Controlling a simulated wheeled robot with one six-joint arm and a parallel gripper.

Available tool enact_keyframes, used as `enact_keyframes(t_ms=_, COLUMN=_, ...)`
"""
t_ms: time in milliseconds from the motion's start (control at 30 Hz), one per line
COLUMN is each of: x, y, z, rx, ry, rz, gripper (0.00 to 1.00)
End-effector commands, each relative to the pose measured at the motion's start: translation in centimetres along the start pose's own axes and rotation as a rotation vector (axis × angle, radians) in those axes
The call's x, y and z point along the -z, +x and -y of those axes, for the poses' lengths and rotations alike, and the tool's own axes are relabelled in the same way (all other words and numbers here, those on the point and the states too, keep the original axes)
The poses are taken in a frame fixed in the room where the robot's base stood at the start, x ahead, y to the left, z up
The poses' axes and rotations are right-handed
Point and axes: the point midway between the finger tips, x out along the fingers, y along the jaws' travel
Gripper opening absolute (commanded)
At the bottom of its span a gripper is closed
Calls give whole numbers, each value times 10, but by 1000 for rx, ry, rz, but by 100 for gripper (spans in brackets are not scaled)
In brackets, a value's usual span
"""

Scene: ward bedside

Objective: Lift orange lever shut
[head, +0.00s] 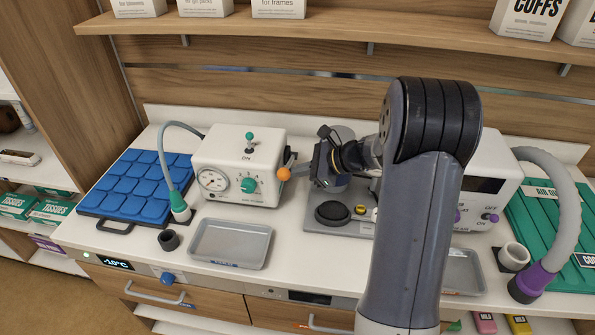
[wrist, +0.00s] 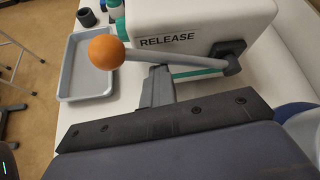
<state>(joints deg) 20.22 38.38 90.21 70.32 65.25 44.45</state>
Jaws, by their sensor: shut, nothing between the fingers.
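The orange lever has a ball knob (head: 284,174) on a grey rod, at the right side of a white machine (head: 238,165) with a gauge and teal knobs. In the wrist view the orange ball (wrist: 105,52) is at the left, and its rod runs right to a dark pivot beside the word RELEASE. My gripper (head: 301,170) is just right of the ball in the head view. In the wrist view my gripper (wrist: 158,72) is shut and empty, its tip close to the rod's middle. I cannot tell whether it touches the rod.
A grey tray (head: 229,243) lies in front of the machine. A blue padded mat (head: 140,187) is at the left. A grey plate (head: 320,222) with a black round pad lies below my gripper. A second white machine (head: 497,185) stands at the right. A shelf (head: 330,30) runs above.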

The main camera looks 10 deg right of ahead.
Motion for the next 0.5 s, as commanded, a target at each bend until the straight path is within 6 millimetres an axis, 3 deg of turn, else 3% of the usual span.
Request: enact_keyframes(t_ms=500, x=0, y=-90, z=2, rx=8, ry=-3, rz=1, gripper=0)
